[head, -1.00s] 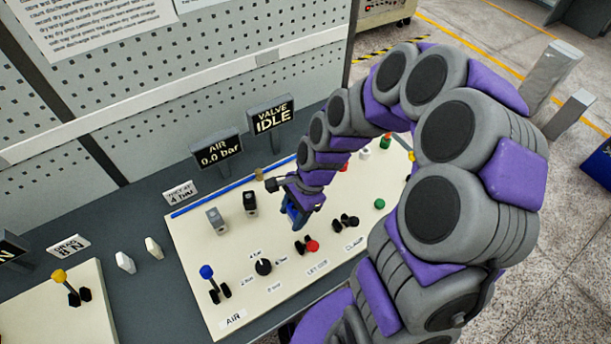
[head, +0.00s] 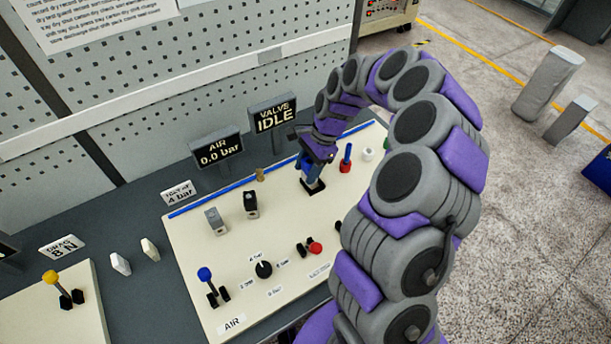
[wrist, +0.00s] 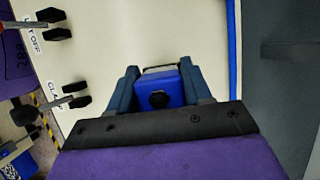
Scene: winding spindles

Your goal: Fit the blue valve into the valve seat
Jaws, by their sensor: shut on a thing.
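My gripper (head: 314,172) is shut on the blue valve (wrist: 172,90), a blue block with a dark round knob on the face toward the wrist camera. The fingers flank it on both sides in the wrist view. In the head view the gripper points down over the right part of the cream panel (head: 240,290), and the valve is mostly hidden by the fingers. A dark shape (head: 313,187) shows just below the fingertips. I cannot tell whether it is the valve seat or the valve's lower end, nor whether the valve touches the panel.
A grey block (head: 215,221) and a black block (head: 251,204) stand left of my gripper. A red and blue peg (head: 346,158) and a white cap (head: 368,154) stand close to its right. Levers and a dial (head: 264,269) are nearer. The VALVE sign (head: 273,115) reads IDLE.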

